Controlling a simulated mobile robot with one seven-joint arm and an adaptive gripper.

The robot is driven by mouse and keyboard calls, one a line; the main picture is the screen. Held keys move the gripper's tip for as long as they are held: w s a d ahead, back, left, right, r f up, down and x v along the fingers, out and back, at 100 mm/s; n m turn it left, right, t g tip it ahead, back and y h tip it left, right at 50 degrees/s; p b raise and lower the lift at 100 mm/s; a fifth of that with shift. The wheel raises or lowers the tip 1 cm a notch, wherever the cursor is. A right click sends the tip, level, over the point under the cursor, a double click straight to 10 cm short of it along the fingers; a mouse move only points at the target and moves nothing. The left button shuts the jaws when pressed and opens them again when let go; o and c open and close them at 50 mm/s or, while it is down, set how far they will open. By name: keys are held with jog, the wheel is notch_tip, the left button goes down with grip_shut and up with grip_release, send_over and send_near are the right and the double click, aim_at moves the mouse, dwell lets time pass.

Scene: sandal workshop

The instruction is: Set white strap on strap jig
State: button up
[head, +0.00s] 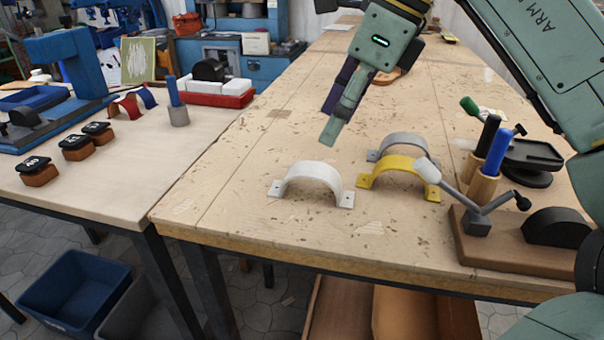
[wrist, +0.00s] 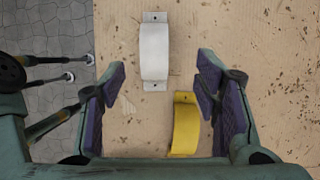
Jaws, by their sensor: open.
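The white strap (head: 312,178) is an arched band with flat end tabs, standing on the wooden bench near its front edge. In the wrist view the white strap (wrist: 154,52) lies ahead of the fingers, roughly between their lines. My gripper (head: 335,130) is above the bench, behind and above the white strap, apart from it. In the wrist view my gripper (wrist: 160,95) has its two purple-padded fingers wide apart with nothing held. The strap jig is probably the brown board (head: 510,248) at the right, with a black rounded block (head: 556,228) and a lever clamp (head: 468,192).
A yellow strap (head: 398,177) stands right of the white one; in the wrist view it (wrist: 185,130) is near the right finger. A grey strap (head: 402,145) stands behind it. Handled tools in wooden holders (head: 482,180) stand by the jig. The bench's left part is clear.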

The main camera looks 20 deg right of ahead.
aim_at(302, 168)
jog(key=x, duration=0.4)
jog(key=shift+w+a+f, duration=0.1)
jog(key=shift+f, duration=0.25)
jog(key=x, duration=0.2)
jog(key=a+p+x, duration=0.1)
jog(key=x, duration=0.2)
jog(key=shift+a, duration=0.15)
jog(key=shift+c, duration=0.2)
jog(key=c, duration=1)
jog(key=shift+r, duration=0.1)
notch_tip(302, 168, up, 10)
jog(key=p, duration=0.7)
jog(key=shift+p, duration=0.3)
